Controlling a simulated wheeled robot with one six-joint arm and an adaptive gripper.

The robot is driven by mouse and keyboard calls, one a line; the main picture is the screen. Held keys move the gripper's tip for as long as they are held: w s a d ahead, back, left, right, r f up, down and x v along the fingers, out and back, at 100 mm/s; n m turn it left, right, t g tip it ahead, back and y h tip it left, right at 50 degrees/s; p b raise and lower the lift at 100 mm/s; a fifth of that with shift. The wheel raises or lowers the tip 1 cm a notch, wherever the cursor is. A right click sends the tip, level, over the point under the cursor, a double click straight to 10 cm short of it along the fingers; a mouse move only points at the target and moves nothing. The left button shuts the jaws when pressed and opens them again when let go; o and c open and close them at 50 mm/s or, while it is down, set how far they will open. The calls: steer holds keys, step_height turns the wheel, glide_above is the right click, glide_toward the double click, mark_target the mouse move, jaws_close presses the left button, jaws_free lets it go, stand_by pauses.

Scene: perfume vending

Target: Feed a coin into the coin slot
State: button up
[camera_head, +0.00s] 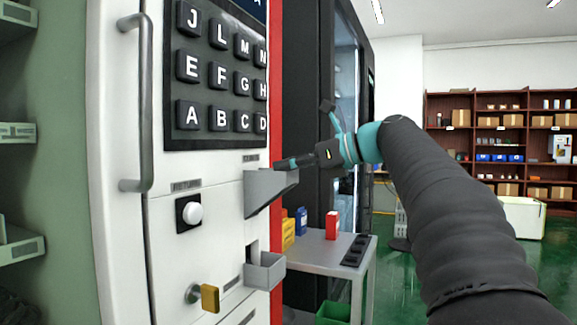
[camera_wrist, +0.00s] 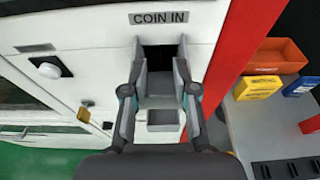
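The coin slot is a dark opening (camera_wrist: 158,58) under a "COIN IN" label (camera_wrist: 158,18) on the white vending machine. A grey chute (camera_head: 262,192) with side walls juts out from it; it also shows in the wrist view (camera_wrist: 158,88). My gripper (camera_head: 281,163) is at the top of the chute, reaching in from the right. In the wrist view my gripper (camera_wrist: 160,70) has its two fingers apart, one near each chute side wall. Nothing shows between them. I cannot tell whether they touch the walls. No coin is visible in either view.
The machine front has a letter keypad (camera_head: 217,75), a white button (camera_head: 193,213), a yellow knob (camera_head: 209,298), a lower grey tray (camera_head: 265,272) and a long handle (camera_head: 141,100). A grey side table (camera_head: 312,251) with small boxes stands right of the red edge (camera_wrist: 238,45).

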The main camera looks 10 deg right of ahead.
steer(key=v, duration=1.2)
stand_by(0.7)
